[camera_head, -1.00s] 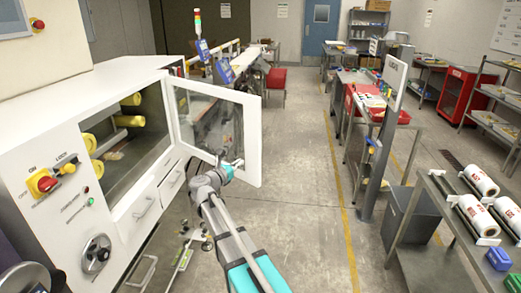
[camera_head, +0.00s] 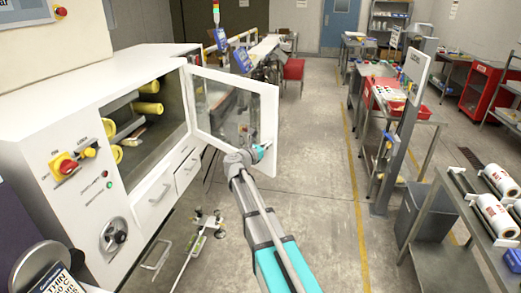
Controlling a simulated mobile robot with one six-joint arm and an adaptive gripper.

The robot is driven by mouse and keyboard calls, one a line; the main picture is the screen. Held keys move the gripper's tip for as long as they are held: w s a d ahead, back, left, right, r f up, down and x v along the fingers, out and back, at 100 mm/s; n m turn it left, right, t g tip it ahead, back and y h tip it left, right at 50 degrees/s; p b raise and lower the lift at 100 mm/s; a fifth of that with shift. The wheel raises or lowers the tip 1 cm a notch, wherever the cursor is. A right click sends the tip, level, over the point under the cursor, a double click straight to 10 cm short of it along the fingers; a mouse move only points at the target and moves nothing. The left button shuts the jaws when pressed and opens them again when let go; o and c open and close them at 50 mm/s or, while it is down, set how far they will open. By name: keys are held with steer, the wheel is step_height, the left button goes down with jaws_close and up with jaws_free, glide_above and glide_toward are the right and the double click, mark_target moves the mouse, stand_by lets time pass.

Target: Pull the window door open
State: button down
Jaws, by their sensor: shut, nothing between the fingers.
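The window door (camera_head: 230,99) is a white frame with a clear pane, hinged on the white machine cabinet (camera_head: 150,195). It stands swung wide open, and the cabinet's opening (camera_head: 140,125) shows yellow-ended rollers inside. My gripper (camera_head: 262,151) is at the lower right part of the door, by its free edge. It is small in view and partly hidden by my wrist. The fingers are shut with nothing seen between them. I cannot tell whether they touch the door. The door's handle is not clearly visible.
Below the opening are drawers (camera_head: 157,196) and a round handwheel (camera_head: 114,234). A wheeled low stand (camera_head: 207,228) is on the floor beside the cabinet. A grey bin (camera_head: 425,212) and a rack with white rolls (camera_head: 490,205) stand to the right. The floor aisle (camera_head: 320,190) is clear.

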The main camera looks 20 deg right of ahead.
mark_target(275, 139)
steer(key=x, duration=0.6)
steer(key=shift+w+d, duration=0.1)
steer(key=shift+w, duration=0.1)
